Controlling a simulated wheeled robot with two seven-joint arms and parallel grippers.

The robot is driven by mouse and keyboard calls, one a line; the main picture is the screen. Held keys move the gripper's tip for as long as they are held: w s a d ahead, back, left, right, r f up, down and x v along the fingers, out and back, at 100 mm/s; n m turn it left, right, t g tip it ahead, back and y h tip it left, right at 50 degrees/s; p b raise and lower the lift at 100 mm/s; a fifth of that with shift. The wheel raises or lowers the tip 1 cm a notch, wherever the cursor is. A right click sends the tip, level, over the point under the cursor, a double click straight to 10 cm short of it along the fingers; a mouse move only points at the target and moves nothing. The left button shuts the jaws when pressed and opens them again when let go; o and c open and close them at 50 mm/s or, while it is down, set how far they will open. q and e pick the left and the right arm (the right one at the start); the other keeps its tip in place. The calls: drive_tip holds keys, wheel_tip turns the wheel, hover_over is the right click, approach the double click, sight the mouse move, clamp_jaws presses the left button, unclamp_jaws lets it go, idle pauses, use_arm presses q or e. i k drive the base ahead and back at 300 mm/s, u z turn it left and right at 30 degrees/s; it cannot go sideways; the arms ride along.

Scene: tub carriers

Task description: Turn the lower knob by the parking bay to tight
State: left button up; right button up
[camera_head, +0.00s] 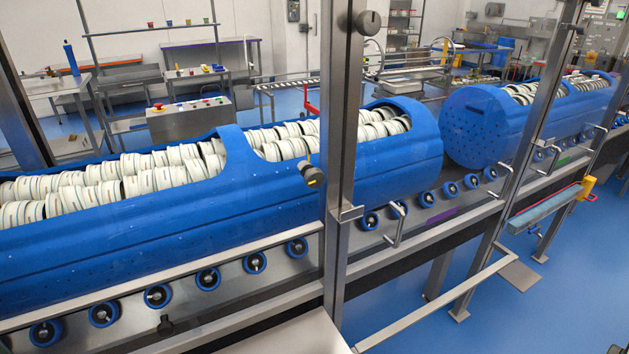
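A steel post (341,130) stands upright in front of the conveyor, near the middle of the view. An upper dark round knob (369,22) sticks out from the right side of the post near the top. A lower dark knob (313,176) sticks out from its left side, in front of the blue tub, with a small yellowish mark beside it. Whether either knob is tight or loose cannot be told. I cannot tell which area is the parking bay. Neither of my grippers is in view, and nothing touches the knobs.
Two large blue tubs, a near one (250,195) and a far one (490,125), hold rows of white round pieces on the roller conveyor (205,279). Metal handles (398,224) and rails edge its front. The blue floor (560,300) is open at the right.

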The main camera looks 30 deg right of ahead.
sight(313, 178)
drive_tip(key=z, duration=0.35)
drive_tip(key=k, duration=0.35)
drive_tip(key=z, duration=1.3)
drive_tip(key=i, duration=0.55)
drive_tip(key=z, duration=0.05)
